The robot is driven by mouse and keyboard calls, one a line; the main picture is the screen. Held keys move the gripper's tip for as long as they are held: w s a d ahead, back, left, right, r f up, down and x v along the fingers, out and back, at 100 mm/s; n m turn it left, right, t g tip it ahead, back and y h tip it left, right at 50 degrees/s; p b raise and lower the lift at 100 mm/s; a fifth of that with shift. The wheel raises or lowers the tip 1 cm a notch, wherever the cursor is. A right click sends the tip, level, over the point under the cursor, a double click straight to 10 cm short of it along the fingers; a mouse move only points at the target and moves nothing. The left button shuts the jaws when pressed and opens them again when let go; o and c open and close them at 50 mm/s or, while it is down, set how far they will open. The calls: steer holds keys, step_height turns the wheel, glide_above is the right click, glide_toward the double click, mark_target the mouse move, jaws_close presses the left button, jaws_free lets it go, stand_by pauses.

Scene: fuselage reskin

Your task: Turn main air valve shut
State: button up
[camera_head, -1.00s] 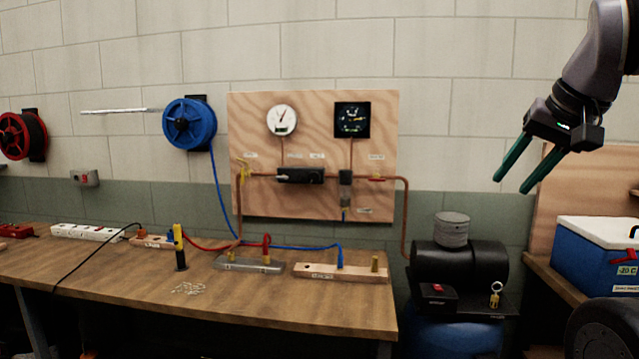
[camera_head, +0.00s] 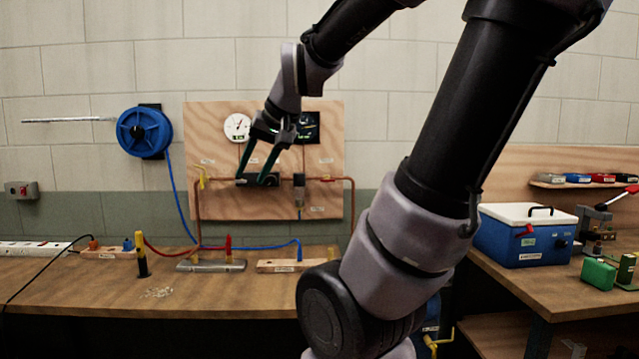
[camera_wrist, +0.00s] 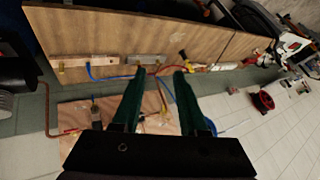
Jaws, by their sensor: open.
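A plywood panel (camera_head: 225,115) on the wall carries copper air piping with two small valve handles. A yellow handle (camera_head: 202,177) is on the left pipe and a red one (camera_head: 327,179) on the right. Their labels are too small to read, so I cannot tell which is the main air valve. My gripper (camera_head: 251,181) is open and empty, pointing down in front of the panel, between the two handles. Its fingers partly cover the black block on the pipe. In the wrist view my gripper (camera_wrist: 157,74) spreads before the panel (camera_wrist: 73,112), which appears upside down.
A white gauge (camera_head: 237,127) and a dark gauge (camera_head: 308,127) are on the panel; my arm partly covers the dark one. Below, the workbench (camera_head: 210,292) holds hoses and fittings. A blue hose reel (camera_head: 144,132) is at left. A blue cooler (camera_head: 515,240) stands right.

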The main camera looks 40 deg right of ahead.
steer(key=w+d+f, duration=0.3)
steer(key=w+d, duration=0.3)
steer(key=w, duration=0.3)
steer(key=n+t+h, duration=0.3)
steer(key=n+h, duration=0.8)
steer(key=h, duration=0.6)
glide_toward(327, 181)
steer(key=x, duration=1.1)
jaws_close()
